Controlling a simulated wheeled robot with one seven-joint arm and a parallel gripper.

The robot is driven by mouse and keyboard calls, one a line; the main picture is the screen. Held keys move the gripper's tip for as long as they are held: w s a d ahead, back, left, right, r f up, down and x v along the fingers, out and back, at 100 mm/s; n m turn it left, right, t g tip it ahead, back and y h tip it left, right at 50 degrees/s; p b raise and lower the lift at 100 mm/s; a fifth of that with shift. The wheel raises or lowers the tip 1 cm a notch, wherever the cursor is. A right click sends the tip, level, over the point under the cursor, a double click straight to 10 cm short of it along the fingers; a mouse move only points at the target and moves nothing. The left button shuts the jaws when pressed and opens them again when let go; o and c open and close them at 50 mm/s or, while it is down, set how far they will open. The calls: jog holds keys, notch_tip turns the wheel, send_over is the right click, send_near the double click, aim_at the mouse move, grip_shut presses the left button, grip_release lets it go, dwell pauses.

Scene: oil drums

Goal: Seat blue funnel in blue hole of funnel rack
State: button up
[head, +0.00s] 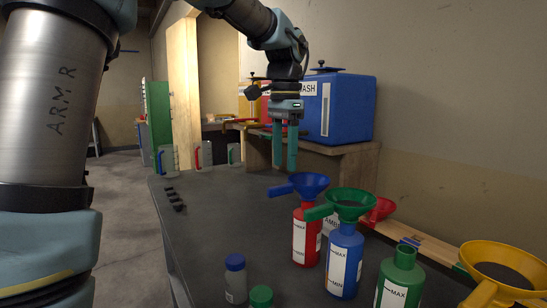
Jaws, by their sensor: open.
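The blue funnel (312,185) sits on top of a red bottle (306,240), its blue tab pointing left. My gripper (285,160) points straight down with its two teal fingers parted and nothing between them. In the picture the fingertips are just above and left of the blue funnel, apart from it. A pale wooden board (432,247) along the wall side looks like the funnel rack. It is largely hidden behind the bottles and funnels, and I cannot make out a blue hole.
A green funnel (348,203) sits on a blue bottle (345,260). A red funnel (382,209) is behind it, a yellow funnel (500,268) at the right. An open green bottle (400,280) and a blue-capped jar (235,280) stand in front. The dark table's left middle (225,215) is clear.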

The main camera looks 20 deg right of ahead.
aim_at(284, 185)
notch_tip(284, 185, down, 10)
jog(key=shift+f+p, duration=0.25)
jog(key=shift+p, duration=0.55)
grip_shut()
jog(key=shift+r+p, duration=0.85)
dwell(0.6)
jog(key=shift+r+p, duration=2)
jog(key=shift+r, duration=0.2)
